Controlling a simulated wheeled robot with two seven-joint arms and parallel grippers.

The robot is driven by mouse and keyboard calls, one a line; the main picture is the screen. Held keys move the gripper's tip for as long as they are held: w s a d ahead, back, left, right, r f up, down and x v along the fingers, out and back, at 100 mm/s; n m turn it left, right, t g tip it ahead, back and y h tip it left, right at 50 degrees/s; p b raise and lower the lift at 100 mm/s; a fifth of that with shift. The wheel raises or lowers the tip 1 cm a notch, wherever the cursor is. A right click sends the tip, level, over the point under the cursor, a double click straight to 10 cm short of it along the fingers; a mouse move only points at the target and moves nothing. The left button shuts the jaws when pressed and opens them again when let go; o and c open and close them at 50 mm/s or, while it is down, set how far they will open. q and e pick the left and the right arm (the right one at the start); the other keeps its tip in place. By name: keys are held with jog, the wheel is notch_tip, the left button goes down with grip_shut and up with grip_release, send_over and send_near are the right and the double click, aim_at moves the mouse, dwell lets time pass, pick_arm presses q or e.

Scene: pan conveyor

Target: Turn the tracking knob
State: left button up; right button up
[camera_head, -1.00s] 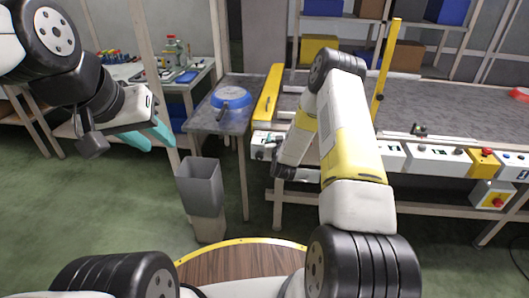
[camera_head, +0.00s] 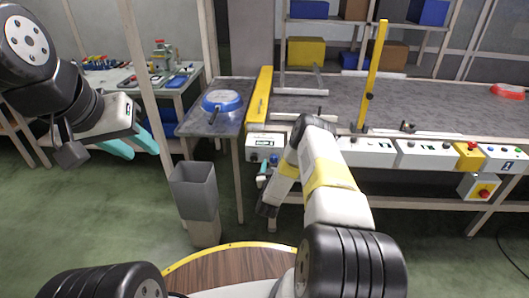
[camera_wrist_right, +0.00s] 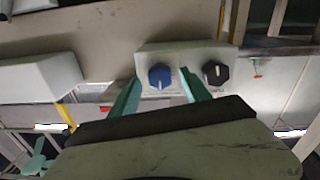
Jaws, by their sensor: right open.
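A white control box (camera_head: 265,142) with a small display sits at the left end of the conveyor's front edge. In the right wrist view its face carries a blue knob (camera_wrist_right: 160,76) and a black knob (camera_wrist_right: 215,72). Which one is the tracking knob I cannot tell; the lettering is unreadable. My right gripper (camera_wrist_right: 160,92) is open and empty, its teal fingers on either side of the blue knob in the picture, with contact not clear. In the head view this gripper (camera_head: 263,172) is just below the box. My left gripper (camera_head: 132,146) is open and empty, far left.
A blue pan (camera_head: 221,101) lies on the grey side table left of the conveyor. A grey bin (camera_head: 194,190) stands below it. Further right along the conveyor front are more control boxes (camera_head: 425,155) and a red stop button (camera_head: 484,193).

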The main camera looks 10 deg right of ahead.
jog(key=shift+w+d, duration=0.2)
jog(key=shift+w, duration=0.25)
grip_shut()
